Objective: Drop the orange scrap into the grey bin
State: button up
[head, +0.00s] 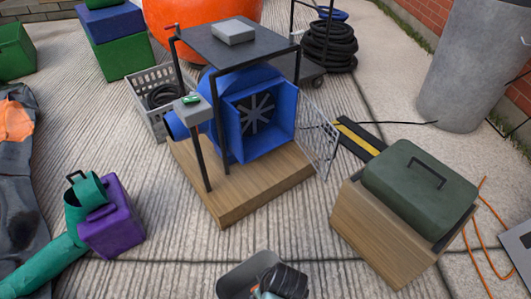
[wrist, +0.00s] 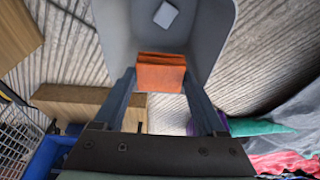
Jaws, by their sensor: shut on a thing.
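The orange scrap (wrist: 160,72) is a small block-like piece in the wrist view. My gripper (wrist: 160,82) is shut on it, with one finger at each side. The grey bin (wrist: 115,32) lies behind and below the scrap in the wrist view, and the scrap overlaps its opening. A small light-grey piece (wrist: 165,14) shows inside the bin. In the head view the bin (head: 232,284) is at the bottom edge, partly hidden by my dark gripper (head: 268,290). The scrap cannot be made out clearly there, and its height above the bin cannot be told.
A blue blower (head: 240,115) stands on a wooden base (head: 245,197) under a dark stand. A dark green case (head: 420,175) sits on a wooden box (head: 375,235) at right. A purple block (head: 110,220) with a green tube is at left. Paving between them is clear.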

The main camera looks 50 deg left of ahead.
jog(key=shift+s+a+f, duration=0.15)
jog(key=shift+f, duration=0.1)
notch_tip(320, 180, down, 6)
jog(key=b, duration=0.7)
jog(key=shift+r, duration=0.15)
jog(key=o, duration=1.2)
jog(key=shift+o, duration=0.2)
jog(key=shift+r, duration=0.1)
jog(key=p+v, duration=0.8)
jog(key=v, duration=0.5)
